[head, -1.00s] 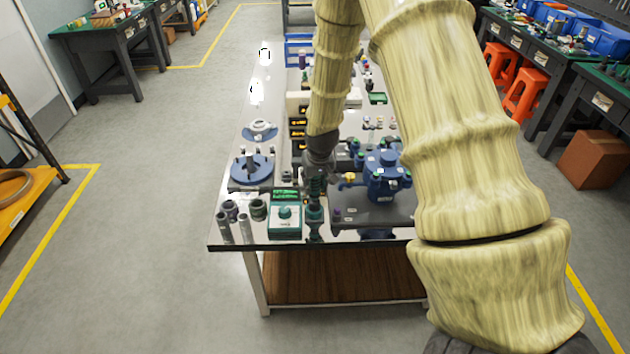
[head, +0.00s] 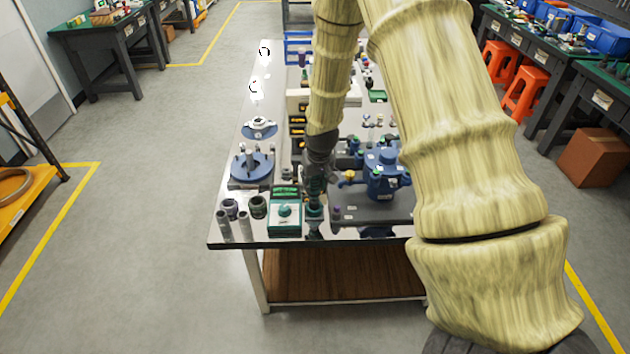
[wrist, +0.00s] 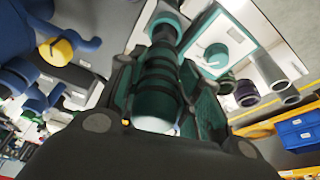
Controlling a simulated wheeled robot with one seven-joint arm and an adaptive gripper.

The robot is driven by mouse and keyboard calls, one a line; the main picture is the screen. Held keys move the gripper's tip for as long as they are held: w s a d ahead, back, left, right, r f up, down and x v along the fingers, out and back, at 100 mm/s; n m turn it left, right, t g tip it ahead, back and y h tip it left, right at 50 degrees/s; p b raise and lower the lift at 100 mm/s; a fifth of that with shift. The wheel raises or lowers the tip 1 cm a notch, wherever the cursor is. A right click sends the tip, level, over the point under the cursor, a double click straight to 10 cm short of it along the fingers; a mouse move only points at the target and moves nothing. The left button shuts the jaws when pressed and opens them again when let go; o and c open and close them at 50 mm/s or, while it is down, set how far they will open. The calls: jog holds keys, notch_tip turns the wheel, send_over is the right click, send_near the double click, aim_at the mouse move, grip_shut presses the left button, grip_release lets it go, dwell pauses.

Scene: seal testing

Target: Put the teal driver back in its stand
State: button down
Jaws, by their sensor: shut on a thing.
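My gripper (head: 315,187) points down over the near part of the table, left of the blue pump-like body. In the wrist view my gripper (wrist: 160,92) has its fingers closed on both sides of the teal driver (wrist: 157,84), a dark-banded teal cylinder with a pale end towards the camera. A teal stand (head: 314,212) is directly below my gripper in the head view. In the wrist view its ring-like top (wrist: 165,20) lies in line with the driver's far end. I cannot tell whether the driver's tip is inside the stand or just above it.
A green-and-white box with a round knob (head: 285,215) stands close left of the stand. Grey cylinders (head: 235,222) stand farther left. The blue pump-like body (head: 384,175) on a dark plate is close right. The table's front edge (head: 300,243) is near.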

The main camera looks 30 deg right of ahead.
jog(key=shift+f, duration=0.35)
dwell(0.4)
jog(key=c, duration=0.9)
grip_release()
jog(key=shift+r, duration=0.1)
jog(key=shift+r+p, duration=1.65)
jog(key=shift+r, duration=0.8)
